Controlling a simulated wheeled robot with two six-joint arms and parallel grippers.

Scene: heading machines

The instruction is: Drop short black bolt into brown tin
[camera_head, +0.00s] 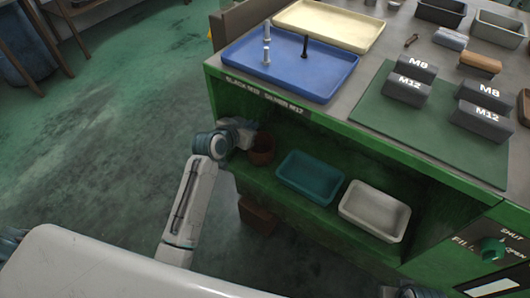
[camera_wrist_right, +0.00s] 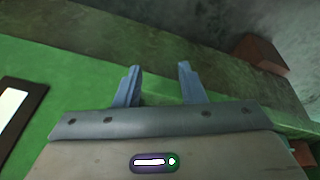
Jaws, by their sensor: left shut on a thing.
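The brown tin (camera_head: 262,150) stands at the left end of the shelf under the bench top, in the head view. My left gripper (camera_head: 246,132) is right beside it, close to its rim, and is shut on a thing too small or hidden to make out. A black bolt (camera_head: 305,46) stands upright on the blue tray (camera_head: 325,82), to the right of a taller silver bolt (camera_head: 266,46). My right gripper (camera_wrist_right: 159,84) is open and empty in the right wrist view, in front of the green cabinet.
A teal bin (camera_head: 310,178) and a white bin (camera_head: 375,211) sit on the shelf right of the tin. A cream tray (camera_head: 330,24) and grey M8 and M12 blocks (camera_head: 408,88) are on the bench top. The bench edge overhangs the shelf.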

